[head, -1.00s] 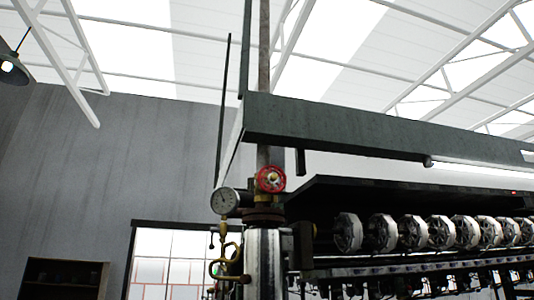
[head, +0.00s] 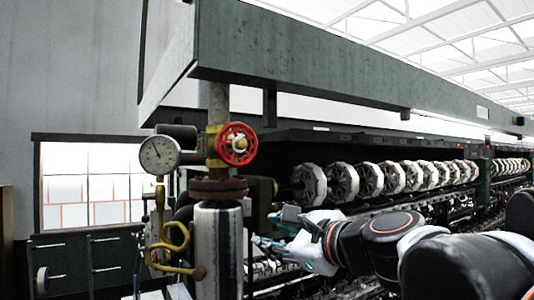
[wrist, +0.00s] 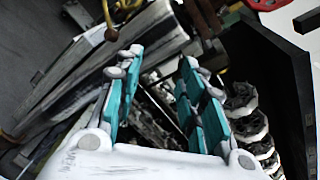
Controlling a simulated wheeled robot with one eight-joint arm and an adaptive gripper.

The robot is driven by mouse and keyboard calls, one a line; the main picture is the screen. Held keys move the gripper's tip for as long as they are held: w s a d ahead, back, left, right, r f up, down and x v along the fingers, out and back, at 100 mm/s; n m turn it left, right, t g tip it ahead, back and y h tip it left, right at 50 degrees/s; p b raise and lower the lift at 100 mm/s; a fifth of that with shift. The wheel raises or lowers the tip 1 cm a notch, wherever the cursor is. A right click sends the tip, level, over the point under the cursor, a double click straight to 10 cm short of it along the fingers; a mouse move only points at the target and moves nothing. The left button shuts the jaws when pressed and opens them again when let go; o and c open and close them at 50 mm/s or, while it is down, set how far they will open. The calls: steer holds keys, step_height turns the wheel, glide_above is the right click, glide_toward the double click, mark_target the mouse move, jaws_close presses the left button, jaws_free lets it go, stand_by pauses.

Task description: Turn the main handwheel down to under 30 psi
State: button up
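The red main handwheel (head: 237,144) sits on a brass valve at the top of the steam pipe in the head view. A round white-faced pressure gauge (head: 160,154) stands just left of it; its reading is too small to make out. My gripper (head: 279,244) is below and to the right of the wheel, apart from it. In the wrist view my gripper (wrist: 155,88) has its two teal-padded fingers spread with nothing held between them. Part of the red handwheel (wrist: 270,18) shows at the top right there.
A shiny vertical pipe (head: 219,250) with a rusty flange stands under the valve. A curled brass tube (head: 168,245) hangs below the gauge. A row of white reels (head: 343,182) runs along the machine to the right. A dark green beam (head: 300,60) hangs overhead.

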mark_target(244, 144)
steer(key=w+a+r+m+t+p, duration=0.1)
steer(key=w+r+m+p, duration=0.15)
steer(key=r, duration=0.35)
steer(key=w+a+r+m+p, duration=0.1)
steer(key=r+m+p, duration=0.2)
steer(key=r, duration=0.3)
steer(key=w+a+r+m+t+p, duration=0.1)
steer(key=a+r+m+p, duration=0.15)
steer(key=r, duration=0.35)
steer(key=shift+m+y, duration=0.3)
steer(key=shift+m, duration=0.1)
steer(key=shift+w+d+b+x, duration=0.2)
steer(key=shift+b+x, duration=0.2)
steer(key=shift+x, duration=1.25)
steer(key=shift+w+d+b+x, duration=0.15)
steer(key=shift+b+x, duration=0.2)
steer(key=shift+x, duration=1.3)
steer(key=shift+s, duration=0.1)
jaws_close()
steer(key=m, duration=0.5)
steer(key=shift+m+p, duration=0.4)
steer(key=m, duration=0.4)
steer(key=shift+m, duration=0.3)
jaws_free()
